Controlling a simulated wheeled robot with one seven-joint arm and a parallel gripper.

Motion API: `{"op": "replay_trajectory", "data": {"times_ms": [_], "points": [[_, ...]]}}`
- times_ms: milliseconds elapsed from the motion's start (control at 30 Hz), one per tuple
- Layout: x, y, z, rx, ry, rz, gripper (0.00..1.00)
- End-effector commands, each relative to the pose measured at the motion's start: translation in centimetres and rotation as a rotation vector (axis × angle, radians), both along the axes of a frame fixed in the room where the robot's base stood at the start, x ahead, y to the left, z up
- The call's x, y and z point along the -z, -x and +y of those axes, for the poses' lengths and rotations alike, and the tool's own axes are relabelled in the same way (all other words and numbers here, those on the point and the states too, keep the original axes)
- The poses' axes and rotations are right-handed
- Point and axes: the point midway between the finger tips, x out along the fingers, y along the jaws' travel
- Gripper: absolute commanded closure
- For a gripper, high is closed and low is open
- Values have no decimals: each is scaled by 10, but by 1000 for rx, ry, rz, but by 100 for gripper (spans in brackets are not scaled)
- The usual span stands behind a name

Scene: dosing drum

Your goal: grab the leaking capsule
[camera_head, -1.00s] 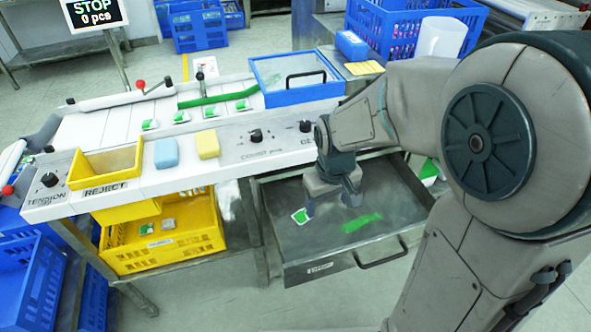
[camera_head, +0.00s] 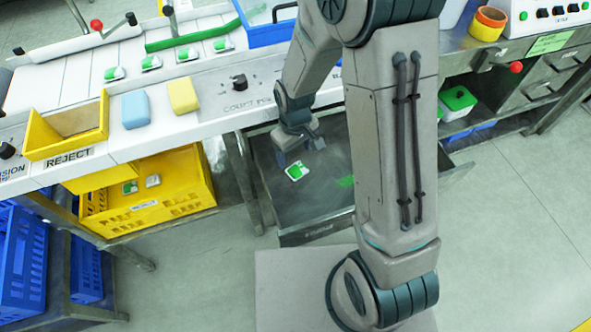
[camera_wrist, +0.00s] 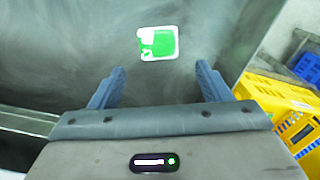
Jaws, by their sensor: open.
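A white and green capsule (camera_head: 296,171) lies flat in the open grey metal drawer (camera_head: 265,160) under the counter. A green smear (camera_head: 346,182) marks the drawer floor to its right, partly hidden by my arm. My gripper (camera_head: 299,155) is open and empty, low over the drawer, just behind the capsule. In the wrist view the capsule (camera_wrist: 158,43) lies ahead of the open fingers (camera_wrist: 160,72), roughly centred between them and apart from both. Its green part shows uneven white patches.
Several similar capsules (camera_head: 151,62) lie on the white belt. A yellow reject bin (camera_head: 40,139), a blue block (camera_head: 135,109) and a yellow block (camera_head: 183,95) stand on the counter. A yellow crate (camera_head: 205,183) sits left of the drawer. Drawer walls surround my gripper.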

Motion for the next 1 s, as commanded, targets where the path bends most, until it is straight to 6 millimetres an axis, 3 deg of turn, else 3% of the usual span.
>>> {"op": "replay_trajectory", "data": {"times_ms": [267,600,933,1000], "points": [[22,0,-1,0,0,0,29],[64,2,-3,0,1,2,29],[69,2,-3,0,0,-2,29],[69,2,-3,0,0,-2,49]]}}
